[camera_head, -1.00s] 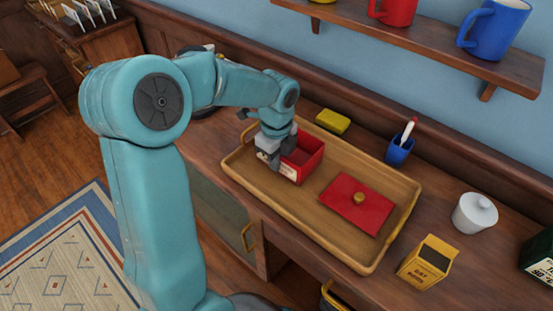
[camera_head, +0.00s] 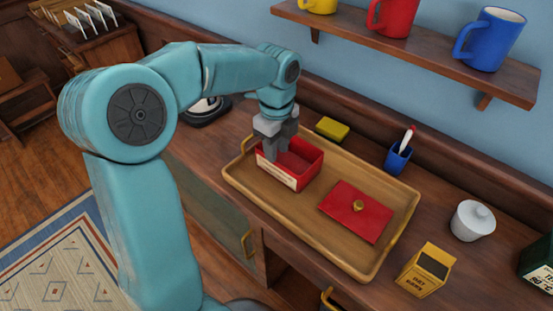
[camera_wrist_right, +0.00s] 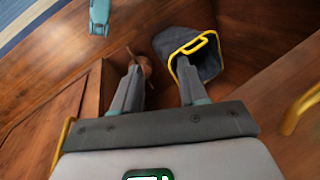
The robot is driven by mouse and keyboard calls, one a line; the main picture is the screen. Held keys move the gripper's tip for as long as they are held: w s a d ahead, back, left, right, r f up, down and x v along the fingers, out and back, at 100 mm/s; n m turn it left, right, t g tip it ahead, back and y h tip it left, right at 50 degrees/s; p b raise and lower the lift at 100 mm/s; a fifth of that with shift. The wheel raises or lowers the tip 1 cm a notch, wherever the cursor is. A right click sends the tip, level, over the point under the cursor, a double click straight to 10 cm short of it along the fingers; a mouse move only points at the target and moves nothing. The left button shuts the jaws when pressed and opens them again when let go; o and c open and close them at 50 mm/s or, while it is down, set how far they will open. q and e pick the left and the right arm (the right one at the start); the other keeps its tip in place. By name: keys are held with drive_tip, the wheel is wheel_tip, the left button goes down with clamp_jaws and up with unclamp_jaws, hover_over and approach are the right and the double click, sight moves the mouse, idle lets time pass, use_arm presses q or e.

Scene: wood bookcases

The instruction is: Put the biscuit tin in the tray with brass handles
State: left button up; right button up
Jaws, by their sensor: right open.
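The red biscuit tin (camera_head: 311,158), open-topped with a pale label on its near side, sits in the left part of the wooden tray with brass handles (camera_head: 330,244). A flat red lid with a brass knob (camera_head: 357,212) lies in the tray, right of the tin. My left gripper (camera_head: 279,149) is over the tin's left end; its fingers look apart, with the tips low by the wall. Whether they touch it is unclear. My right gripper (camera_wrist_right: 158,64) is open and empty in the right wrist view, away from the tray.
A yellow sponge (camera_head: 332,129) and a blue cup with a pen (camera_head: 398,158) stand behind the tray. Mugs stand on the shelf above. A dark yellow-rimmed container (camera_wrist_right: 200,62) shows beyond my right fingers.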

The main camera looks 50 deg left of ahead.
use_arm(q)
wheel_tip(320, 180, up, 4)
drive_tip(key=shift+r, duration=0.25)
idle(0.4)
